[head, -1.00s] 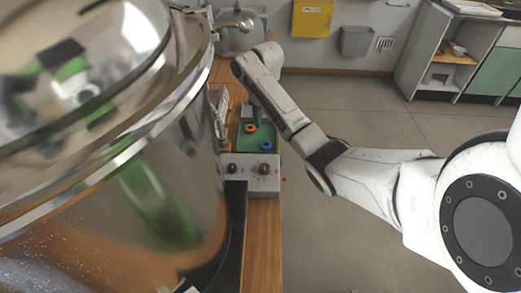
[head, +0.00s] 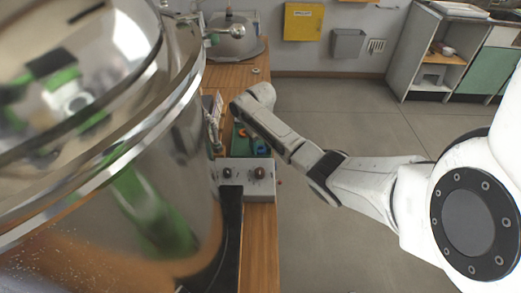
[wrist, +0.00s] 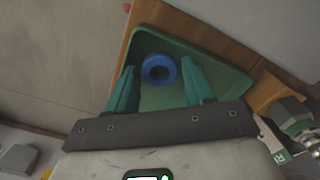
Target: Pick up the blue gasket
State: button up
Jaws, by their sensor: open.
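The blue gasket (wrist: 148,67) is a thick ring lying in a green tray (wrist: 222,74) in the wrist view. My gripper (wrist: 158,82) is open, with its two teal fingers spread on the left and right of the gasket. Nothing is held between them. I cannot tell from this view how far above the tray floor the fingertips are. In the head view the green tray (head: 239,146) lies partly behind my arm, with small coloured rings in it. My gripper's fingers are hidden there.
A large shiny metal vessel (head: 150,190) fills the left of the head view. A grey control box (head: 245,180) with knobs stands at the near side of the tray. A wooden bench (head: 262,245) runs below; open floor (head: 340,110) lies to the right.

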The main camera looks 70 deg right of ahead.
jog(key=shift+f, duration=0.1)
jog(key=shift+c, duration=0.2)
jog(key=c, duration=0.7)
jog(key=shift+c, duration=0.3)
